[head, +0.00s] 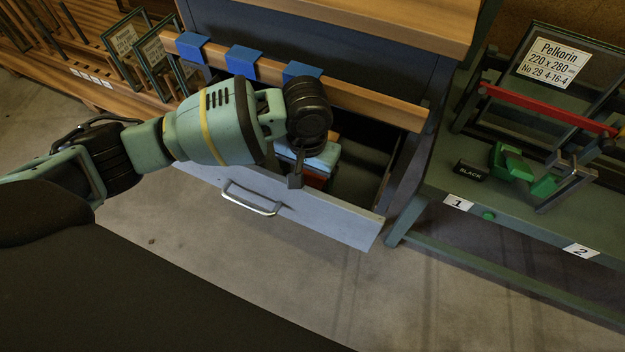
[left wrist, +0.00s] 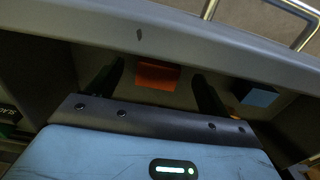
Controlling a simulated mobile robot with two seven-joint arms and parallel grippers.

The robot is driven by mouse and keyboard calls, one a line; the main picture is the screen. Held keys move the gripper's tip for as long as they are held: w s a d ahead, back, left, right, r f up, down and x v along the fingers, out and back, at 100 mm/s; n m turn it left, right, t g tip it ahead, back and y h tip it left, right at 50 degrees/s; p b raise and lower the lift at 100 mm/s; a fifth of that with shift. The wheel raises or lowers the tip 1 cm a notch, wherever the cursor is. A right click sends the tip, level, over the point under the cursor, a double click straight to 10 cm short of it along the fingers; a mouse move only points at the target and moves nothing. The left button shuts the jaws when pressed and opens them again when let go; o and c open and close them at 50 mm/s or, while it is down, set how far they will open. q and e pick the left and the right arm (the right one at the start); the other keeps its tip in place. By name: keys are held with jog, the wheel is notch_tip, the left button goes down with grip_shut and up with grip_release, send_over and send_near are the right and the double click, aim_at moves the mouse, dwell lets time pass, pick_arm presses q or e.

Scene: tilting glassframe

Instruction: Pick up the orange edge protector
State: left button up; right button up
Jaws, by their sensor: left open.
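The orange edge protector (left wrist: 157,75) lies inside the open drawer (head: 330,218), close behind its front wall in the left wrist view. My left gripper (left wrist: 158,72) reaches down into the drawer, and its two dark fingers are spread apart. In the left wrist view the orange piece shows between the fingertips, with gaps on both sides. I cannot tell how far below the fingertips it lies. My right gripper is not in view.
A blue block (left wrist: 258,96) lies in the drawer to the right of the fingers. Blue clips (head: 243,60) sit on a wooden rail above the drawer. A green bench (head: 450,185) stands to the right, holding a framed pane, a black box and green pieces.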

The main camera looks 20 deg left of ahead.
aim_at(308, 183)
pick_arm(q)
notch_tip(308, 183, down, 3)
jog(key=shift+f+b, duration=0.1)
jog(key=shift+b, duration=0.5)
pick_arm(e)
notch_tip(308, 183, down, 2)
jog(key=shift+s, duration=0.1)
pick_arm(q)
jog(key=shift+r, duration=0.2)
jog(key=shift+c, duration=0.9)
jog(key=c, duration=0.9)
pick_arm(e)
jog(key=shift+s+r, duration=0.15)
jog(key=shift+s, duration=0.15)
pick_arm(q)
jog(key=shift+r, duration=0.1)
